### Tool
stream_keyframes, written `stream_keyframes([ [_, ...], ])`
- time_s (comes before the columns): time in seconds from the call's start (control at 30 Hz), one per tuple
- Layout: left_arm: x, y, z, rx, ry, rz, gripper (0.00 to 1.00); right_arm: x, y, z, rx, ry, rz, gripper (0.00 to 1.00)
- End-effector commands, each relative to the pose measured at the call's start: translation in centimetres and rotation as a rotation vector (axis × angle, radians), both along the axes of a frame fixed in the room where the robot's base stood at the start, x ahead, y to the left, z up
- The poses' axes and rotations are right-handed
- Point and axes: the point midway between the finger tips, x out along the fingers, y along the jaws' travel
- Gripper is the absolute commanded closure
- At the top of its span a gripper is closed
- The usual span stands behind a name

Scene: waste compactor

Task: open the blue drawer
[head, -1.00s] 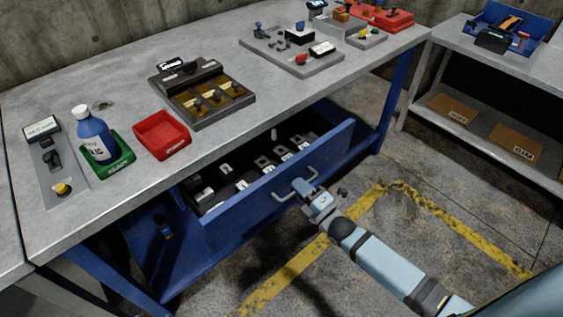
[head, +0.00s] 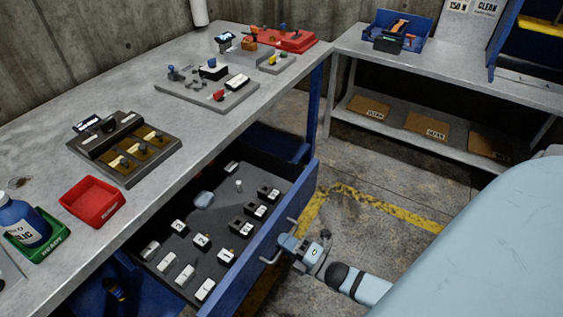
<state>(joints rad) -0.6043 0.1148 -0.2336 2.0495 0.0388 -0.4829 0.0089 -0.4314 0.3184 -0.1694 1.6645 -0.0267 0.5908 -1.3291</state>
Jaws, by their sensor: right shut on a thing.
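The blue drawer (head: 262,246) under the workbench stands pulled well out in the head view. My left gripper is not in view.
The grey workbench (head: 150,90) carries a red tray (head: 92,201), a blue bottle (head: 22,220) in a green tray and several fixtures. A second table (head: 455,78) with a lower shelf stands at the right. Floor with yellow lines lies open between.

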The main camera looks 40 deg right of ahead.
Motion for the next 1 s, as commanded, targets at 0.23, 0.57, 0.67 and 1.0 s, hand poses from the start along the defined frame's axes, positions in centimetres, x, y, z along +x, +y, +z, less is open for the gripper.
stream_keyframes([
  [0.23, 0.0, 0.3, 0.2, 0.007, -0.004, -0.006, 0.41, 0.0, 0.0, 0.0, 0.001, 0.0, 0.0, 0.83],
  [0.57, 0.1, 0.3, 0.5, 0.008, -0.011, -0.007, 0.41, 0.0, 0.0, 0.0, 0.0, 0.0, 0.0, 0.63],
  [0.67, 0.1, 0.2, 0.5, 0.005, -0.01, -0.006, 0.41, -0.3, -0.1, -0.1, 0.0, 0.001, 0.0, 0.63],
  [1.0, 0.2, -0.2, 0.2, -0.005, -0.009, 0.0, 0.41, -6.2, -2.2, -1.4, 0.0, 0.005, -0.001, 0.63],
])
